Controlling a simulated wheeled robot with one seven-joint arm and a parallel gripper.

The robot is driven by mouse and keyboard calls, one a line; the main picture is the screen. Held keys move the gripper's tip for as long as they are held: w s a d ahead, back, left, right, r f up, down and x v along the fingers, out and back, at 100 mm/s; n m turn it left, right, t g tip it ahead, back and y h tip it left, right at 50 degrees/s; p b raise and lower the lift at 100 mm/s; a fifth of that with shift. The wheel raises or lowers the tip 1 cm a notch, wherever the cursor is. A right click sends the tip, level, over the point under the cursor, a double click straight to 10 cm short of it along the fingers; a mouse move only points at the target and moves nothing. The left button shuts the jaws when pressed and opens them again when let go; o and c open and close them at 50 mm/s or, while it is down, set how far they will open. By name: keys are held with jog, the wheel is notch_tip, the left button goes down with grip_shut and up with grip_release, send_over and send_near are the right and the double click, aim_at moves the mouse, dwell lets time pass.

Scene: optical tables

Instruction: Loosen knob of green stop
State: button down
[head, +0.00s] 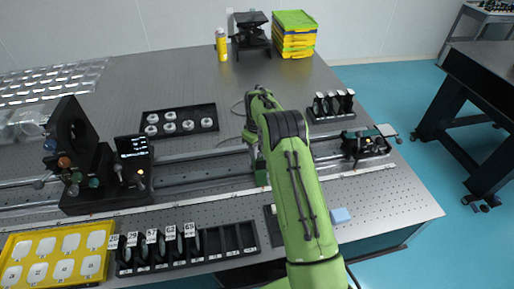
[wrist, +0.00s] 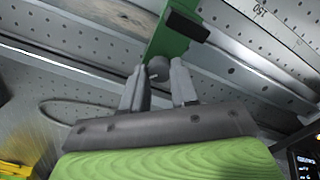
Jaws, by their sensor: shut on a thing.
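The green stop (wrist: 170,38) shows in the wrist view as a green upright plate with a black block on its side, by the metal rail. Its small grey knob (wrist: 158,68) sits at the plate's lower end, between my fingertips. My gripper (wrist: 160,75) is shut on the knob, one finger on each side. In the head view my green arm hides the gripper and the knob. A bit of the green stop (head: 259,168) shows left of my arm, at the rail.
Long rails (head: 205,172) run across the perforated table. A black mount with a small display (head: 133,147) stands on them at left, another device (head: 365,145) at right. A black tray of round parts (head: 180,121) lies behind. Black slotted holders (head: 185,250) lie in front.

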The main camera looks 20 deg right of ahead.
jog(key=m, duration=0.5)
jog(key=shift+m+p, duration=0.3)
jog(key=shift+m, duration=0.1)
jog(key=m, duration=0.5)
jog(key=shift+d, duration=0.1)
jog(key=m, duration=0.5)
jog(key=shift+m, duration=0.4)
jog(key=m+b, duration=0.1)
jog(key=m, duration=0.4)
jog(key=shift+r+m, duration=0.1)
jog(key=shift+m, duration=0.2)
jog(key=c, duration=0.9)
grip_release()
jog(key=shift+o, duration=0.2)
